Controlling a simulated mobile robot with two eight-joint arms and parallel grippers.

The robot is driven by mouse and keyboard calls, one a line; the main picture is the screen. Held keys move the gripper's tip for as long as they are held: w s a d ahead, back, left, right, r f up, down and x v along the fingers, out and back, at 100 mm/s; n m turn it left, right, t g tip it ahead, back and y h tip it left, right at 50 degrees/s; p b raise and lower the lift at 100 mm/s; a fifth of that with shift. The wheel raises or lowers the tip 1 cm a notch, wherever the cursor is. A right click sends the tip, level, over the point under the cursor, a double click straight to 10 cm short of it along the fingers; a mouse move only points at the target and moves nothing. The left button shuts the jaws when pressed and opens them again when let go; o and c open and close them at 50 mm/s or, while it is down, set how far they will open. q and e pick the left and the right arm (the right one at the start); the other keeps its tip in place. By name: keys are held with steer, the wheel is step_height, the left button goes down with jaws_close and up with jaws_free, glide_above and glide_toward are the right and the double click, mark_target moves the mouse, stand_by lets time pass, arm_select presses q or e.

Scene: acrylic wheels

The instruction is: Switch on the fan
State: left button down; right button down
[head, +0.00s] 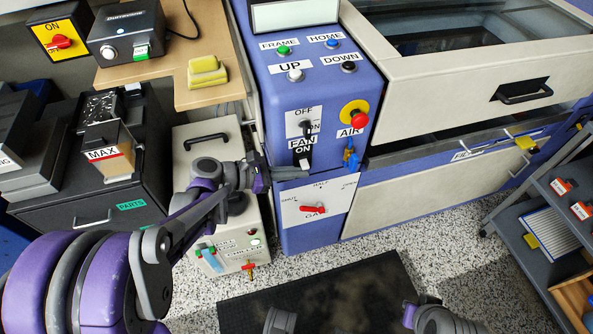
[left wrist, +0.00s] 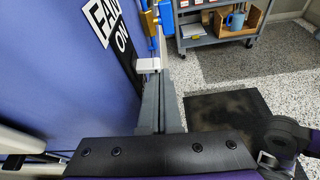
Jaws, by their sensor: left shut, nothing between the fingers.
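A red emergency button (head: 354,113) and a blue air valve (head: 352,158) are to the right. A red gas handle (head: 313,208) is below. A dark mat (head: 320,295) lies on the open floor.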

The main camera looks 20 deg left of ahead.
arm_select(q)
steer(key=shift+s+d+r+n+g+h, duration=0.1)
steer(key=shift+r+n+g+h, duration=0.4)
steer(key=shift+n, duration=0.7)
steer(key=shift+r, duration=0.1)
